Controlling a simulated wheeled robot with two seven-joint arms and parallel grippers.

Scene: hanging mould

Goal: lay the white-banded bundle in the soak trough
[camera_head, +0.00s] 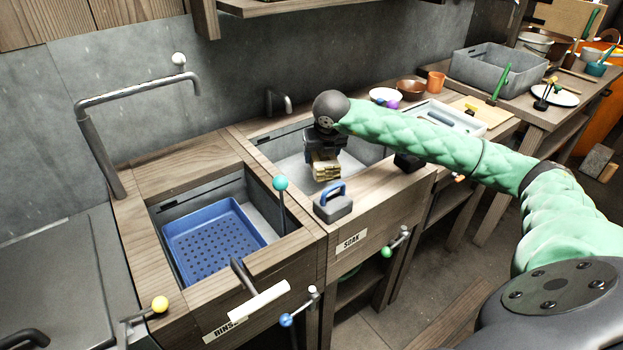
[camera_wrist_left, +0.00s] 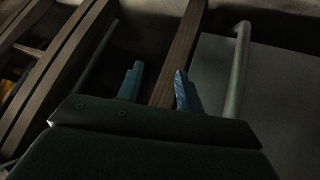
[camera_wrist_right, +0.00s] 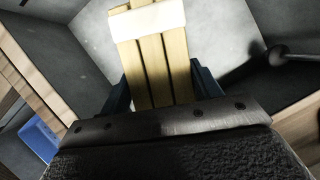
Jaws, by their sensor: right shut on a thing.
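My right gripper (camera_head: 326,150) is shut on the white-banded bundle (camera_head: 326,168), a small stack of pale yellow sticks. In the right wrist view the bundle (camera_wrist_right: 155,65) shows its white band (camera_wrist_right: 147,22) beyond the fingers. The bundle is over the soak trough (camera_head: 356,151), the grey basin behind the SOAK label (camera_head: 351,241). I cannot tell whether it touches the basin floor. My left gripper (camera_wrist_left: 158,85) shows only in the left wrist view, with its two fingers apart and nothing between them.
A rinse basin with a blue perforated tray (camera_head: 215,240) lies to the left. A grey block with a blue handle (camera_head: 334,202) stands on the soak trough's front ledge. A dark tap (camera_head: 279,100) is at its back. Bowls and a grey bin (camera_head: 498,68) stand at right.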

